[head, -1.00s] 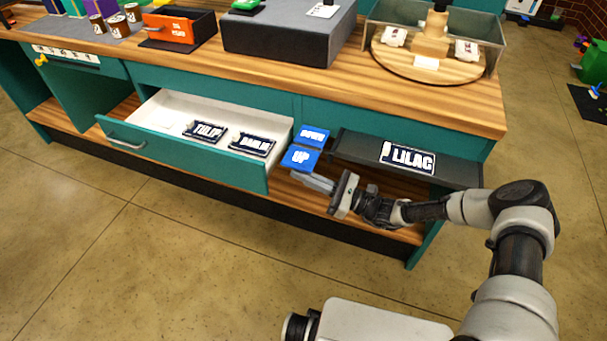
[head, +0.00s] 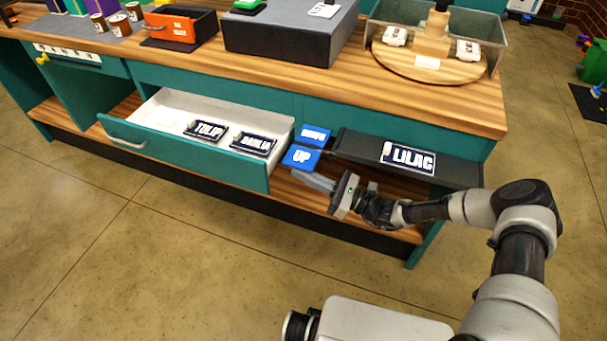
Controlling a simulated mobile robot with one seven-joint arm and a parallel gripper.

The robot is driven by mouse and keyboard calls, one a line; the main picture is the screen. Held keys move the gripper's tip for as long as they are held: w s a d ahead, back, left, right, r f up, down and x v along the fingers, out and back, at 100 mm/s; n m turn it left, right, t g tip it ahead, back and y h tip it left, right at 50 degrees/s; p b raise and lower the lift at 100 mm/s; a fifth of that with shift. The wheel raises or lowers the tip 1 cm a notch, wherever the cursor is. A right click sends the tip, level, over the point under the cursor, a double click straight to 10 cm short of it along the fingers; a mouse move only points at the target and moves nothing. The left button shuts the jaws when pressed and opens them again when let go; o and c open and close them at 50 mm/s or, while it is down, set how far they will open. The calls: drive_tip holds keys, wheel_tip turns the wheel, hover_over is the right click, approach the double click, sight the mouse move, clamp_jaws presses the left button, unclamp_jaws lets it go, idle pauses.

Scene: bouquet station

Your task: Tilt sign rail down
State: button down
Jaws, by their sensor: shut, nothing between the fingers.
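The sign rail (head: 455,172) is a dark shelf-like strip on the right of the counter front, with a navy LILAC sign (head: 407,157) lying face-up on it. At its left end are two blue plates: the DOWN button (head: 312,135) above and the UP button (head: 300,157) below. My gripper (head: 309,179) is shut and empty, its fingers pointing left. The fingertips are just below the UP button in the picture; I cannot tell whether they touch it. They are farther from the DOWN button.
An open white-lined drawer (head: 160,109) stands out left of the buttons, holding TULIP (head: 206,131) and DAHLIA (head: 253,145) signs. Its teal front is close to my gripper. A wooden lower shelf (head: 295,194) runs under the rail. The floor in front is clear.

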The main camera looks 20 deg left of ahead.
drive_tip(key=d+f+b, duration=0.2)
drive_tip(key=d+f, duration=0.4)
drive_tip(key=d, duration=0.3)
drive_tip(key=shift+s+d+f+b, duration=0.2)
drive_tip(key=shift+s+d+b, duration=0.15)
drive_tip(key=shift+s, duration=0.05)
